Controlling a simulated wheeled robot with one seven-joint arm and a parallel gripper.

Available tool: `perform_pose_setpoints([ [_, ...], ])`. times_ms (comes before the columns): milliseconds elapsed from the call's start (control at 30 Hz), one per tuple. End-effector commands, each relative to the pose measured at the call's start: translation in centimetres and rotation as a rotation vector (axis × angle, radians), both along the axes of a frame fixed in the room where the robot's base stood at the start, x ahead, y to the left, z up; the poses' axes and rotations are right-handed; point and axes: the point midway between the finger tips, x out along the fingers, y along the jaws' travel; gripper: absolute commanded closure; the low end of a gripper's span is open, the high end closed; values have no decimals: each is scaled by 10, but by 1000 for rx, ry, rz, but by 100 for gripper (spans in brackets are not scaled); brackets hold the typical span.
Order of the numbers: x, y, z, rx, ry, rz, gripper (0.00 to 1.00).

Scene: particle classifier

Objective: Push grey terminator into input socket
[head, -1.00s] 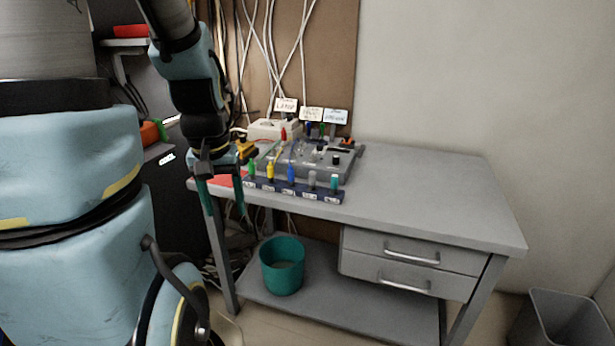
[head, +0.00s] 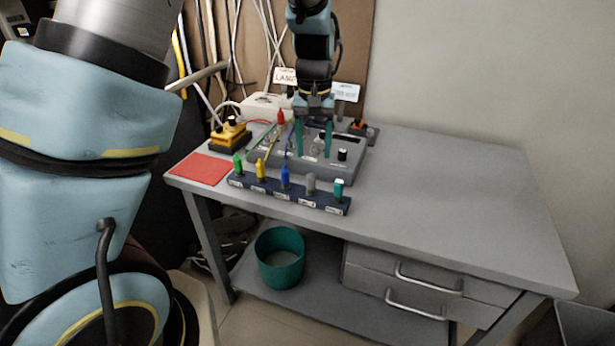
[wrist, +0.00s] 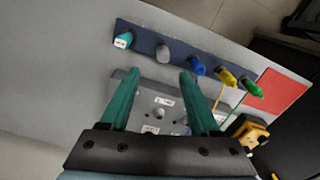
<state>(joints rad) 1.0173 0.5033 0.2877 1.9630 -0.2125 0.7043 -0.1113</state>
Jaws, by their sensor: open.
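The grey terminator (head: 310,184) stands upright in the dark blue rack (head: 262,190) at the front of the bench, between the blue plug (head: 285,177) and the teal plug (head: 338,189). It also shows in the wrist view (wrist: 163,53), beyond and between my fingertips. My gripper (head: 314,154) is open and empty, fingers pointing down over the grey device box (head: 345,172), behind the rack. In the wrist view my teal fingers (wrist: 160,78) are spread wide. The box has sockets on its top face (wrist: 158,115); which one is the input socket I cannot tell.
A red mat (head: 200,169) and a yellow-and-black block (head: 230,136) lie left of the box. Green (head: 238,165) and yellow (head: 261,169) plugs share the rack, and thin cables run behind. The right side of the bench (head: 450,200) is clear.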

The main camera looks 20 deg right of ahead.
Motion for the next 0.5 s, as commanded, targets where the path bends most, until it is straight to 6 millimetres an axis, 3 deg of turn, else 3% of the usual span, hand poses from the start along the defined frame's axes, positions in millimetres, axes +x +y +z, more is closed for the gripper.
perform_pose_setpoints([
  [100,0,1,-18,4,3,1,37],
  [367,-1,3,-37,2,2,2,37],
  [500,-2,8,-57,5,4,2,37],
])
